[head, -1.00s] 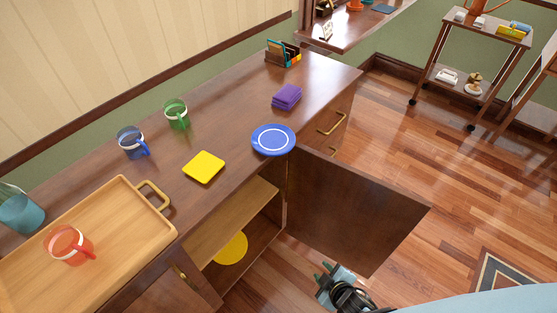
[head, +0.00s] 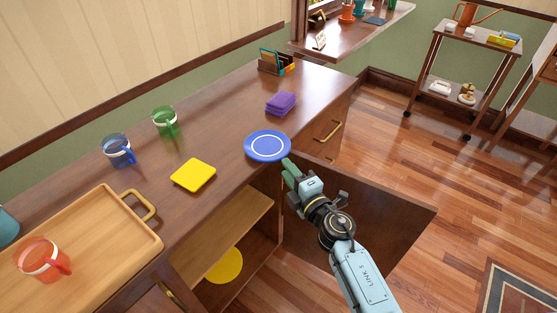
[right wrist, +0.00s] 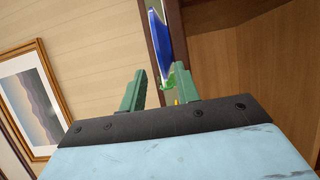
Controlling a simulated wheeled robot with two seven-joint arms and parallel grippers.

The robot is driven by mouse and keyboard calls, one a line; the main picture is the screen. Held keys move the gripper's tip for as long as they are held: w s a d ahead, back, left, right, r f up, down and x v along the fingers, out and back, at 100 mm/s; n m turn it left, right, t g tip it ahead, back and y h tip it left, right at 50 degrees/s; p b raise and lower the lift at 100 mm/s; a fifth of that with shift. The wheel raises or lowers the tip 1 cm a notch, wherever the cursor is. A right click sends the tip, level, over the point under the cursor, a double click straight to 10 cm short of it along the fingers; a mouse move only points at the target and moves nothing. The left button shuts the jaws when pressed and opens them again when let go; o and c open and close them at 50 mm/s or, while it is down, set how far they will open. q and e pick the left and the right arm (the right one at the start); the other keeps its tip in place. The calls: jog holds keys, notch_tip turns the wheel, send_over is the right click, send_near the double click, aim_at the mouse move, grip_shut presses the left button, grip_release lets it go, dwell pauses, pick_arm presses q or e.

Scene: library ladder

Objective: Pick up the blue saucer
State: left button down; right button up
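The blue saucer (head: 267,146), with a white ring, lies flat on the wooden cabinet top close to its front edge, above the open door. My right gripper (head: 288,167) is at the saucer's near right rim in the head view. In the right wrist view, the green fingers of the gripper (right wrist: 156,72) stand apart with nothing held between them. The saucer (right wrist: 158,46) shows there as a thin blue sliver beyond the fingertips. Whether a finger touches the rim I cannot tell. My left gripper is not in view.
A yellow square (head: 194,175) and purple stack (head: 281,103) flank the saucer. Blue (head: 118,150) and green mugs (head: 165,122) stand behind. A tray (head: 110,246) holds a red mug (head: 42,259). The open cabinet door (head: 385,225) juts out under my right arm. A yellow disc (head: 223,265) lies inside the cabinet.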

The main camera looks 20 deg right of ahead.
aim_at(280, 155)
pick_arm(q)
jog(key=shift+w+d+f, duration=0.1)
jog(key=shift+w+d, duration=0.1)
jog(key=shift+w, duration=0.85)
pick_arm(e)
jog(key=shift+x, duration=2.4)
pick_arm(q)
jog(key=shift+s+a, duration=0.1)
pick_arm(e)
jog(key=shift+c, duration=0.4)
grip_shut()
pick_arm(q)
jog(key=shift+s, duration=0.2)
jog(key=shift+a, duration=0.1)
